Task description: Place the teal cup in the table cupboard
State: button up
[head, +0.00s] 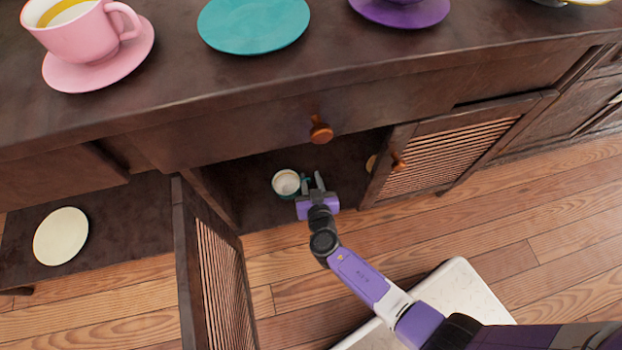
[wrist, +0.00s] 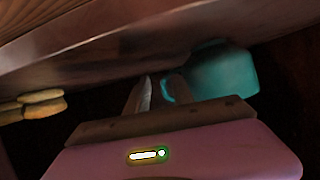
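The teal cup (head: 287,183) stands upright on the floor of the open table cupboard (head: 258,212), its pale inside showing. In the wrist view the teal cup (wrist: 225,74) is at the upper right, its handle close to the right finger. I cannot tell whether they touch. My gripper (head: 312,181) reaches into the cupboard just right of the cup. Its two fingers are apart with a gap between them; they also show in the wrist view (wrist: 160,92). A teal saucer (head: 253,24) lies empty on the table top.
The left cupboard door (head: 215,270) hangs open toward the room. The right slatted door (head: 445,150) is beside my gripper. A drawer front with a knob (head: 320,132) is above. A pink cup (head: 82,30) stands on its saucer on top. A cream plate (head: 61,236) is lower left.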

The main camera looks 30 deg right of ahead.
jog(key=shift+r, duration=0.2)
jog(key=p+v, duration=0.3)
jog(key=v, duration=0.9)
